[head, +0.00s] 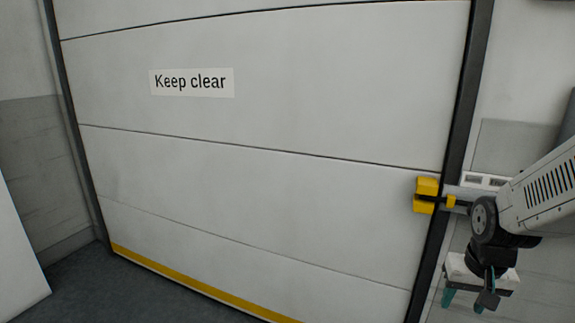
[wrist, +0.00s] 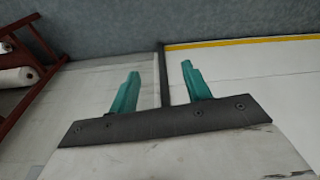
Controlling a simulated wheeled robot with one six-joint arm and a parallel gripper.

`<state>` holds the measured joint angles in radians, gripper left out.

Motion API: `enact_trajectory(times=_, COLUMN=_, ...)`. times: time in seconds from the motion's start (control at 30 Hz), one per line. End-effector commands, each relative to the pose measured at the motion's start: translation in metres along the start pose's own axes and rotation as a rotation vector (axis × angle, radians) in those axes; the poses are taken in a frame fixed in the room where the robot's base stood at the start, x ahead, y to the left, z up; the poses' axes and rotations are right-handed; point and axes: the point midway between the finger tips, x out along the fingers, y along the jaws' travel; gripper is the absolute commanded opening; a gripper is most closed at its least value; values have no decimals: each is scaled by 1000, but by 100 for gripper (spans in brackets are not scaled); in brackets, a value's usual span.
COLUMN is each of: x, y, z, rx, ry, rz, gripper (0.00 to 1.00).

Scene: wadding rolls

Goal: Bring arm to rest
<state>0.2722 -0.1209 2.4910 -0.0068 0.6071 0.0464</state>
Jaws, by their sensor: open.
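My gripper (head: 464,300) hangs at the lower right in the head view, in front of the wall beside the door's right frame. Its two teal fingers point downward, are spread apart and hold nothing. In the wrist view my gripper (wrist: 160,70) also shows open, with bare wall and the dark door frame behind the fingers. My arm reaches in from the right edge of the head view and is bent down at the wrist.
A large white door (head: 270,120) with a "Keep clear" sign (head: 191,83) fills the head view. A yellow fitting (head: 426,188) is by its right frame. In the wrist view a dark red rack (wrist: 45,75) with white rolls (wrist: 18,78) stands left. Visible floor (head: 110,285) is clear.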

Motion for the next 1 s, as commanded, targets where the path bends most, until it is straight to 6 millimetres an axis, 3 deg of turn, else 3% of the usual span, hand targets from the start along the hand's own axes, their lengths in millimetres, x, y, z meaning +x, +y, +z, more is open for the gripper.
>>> enact_trajectory(times=0.03, x=-20, y=-8, z=20, rx=-32, ry=-41, rz=-2, gripper=48)
enact_trajectory(times=0.2, x=-79, y=-23, z=87, rx=-135, ry=-177, rz=-4, gripper=48)
enact_trajectory(times=0.4, x=-129, y=-32, z=141, rx=-234, ry=-186, rz=-10, gripper=48)
enact_trajectory(times=0.63, x=-154, y=-40, z=152, rx=-296, ry=-62, rz=-33, gripper=48)
enact_trajectory(times=1.0, x=-156, y=-43, z=152, rx=-309, ry=-49, rz=-37, gripper=48)
